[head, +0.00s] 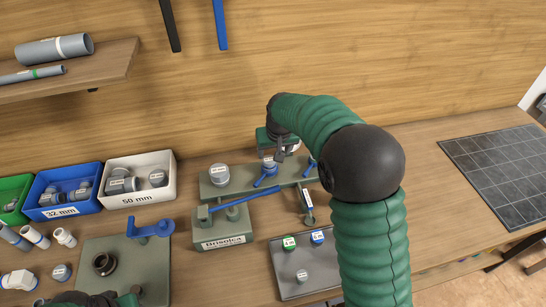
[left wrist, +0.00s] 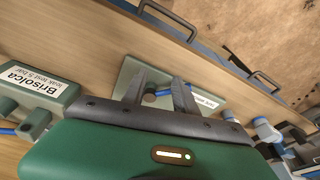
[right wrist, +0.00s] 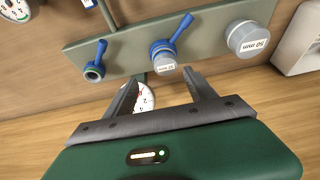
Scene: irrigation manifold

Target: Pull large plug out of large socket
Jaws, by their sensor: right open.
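The green-grey manifold bar (head: 240,184) carries a grey cap marked 50 mm (head: 218,174) at its left end, standing apart from both grippers. It shows at right in the right wrist view (right wrist: 248,38). A smaller open port (right wrist: 94,72) with a blue lever is at left. My left gripper (left wrist: 160,88) is open and empty above a plate with a blue part.
A Brisolca block (head: 222,232) with a blue lever stands before the bar. A grey plate with several caps (head: 305,272) lies to its right. White 50 mm (head: 140,196) and blue 32 mm (head: 70,210) bins stand left. The table at far right holds a dark tiled mat (head: 500,165).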

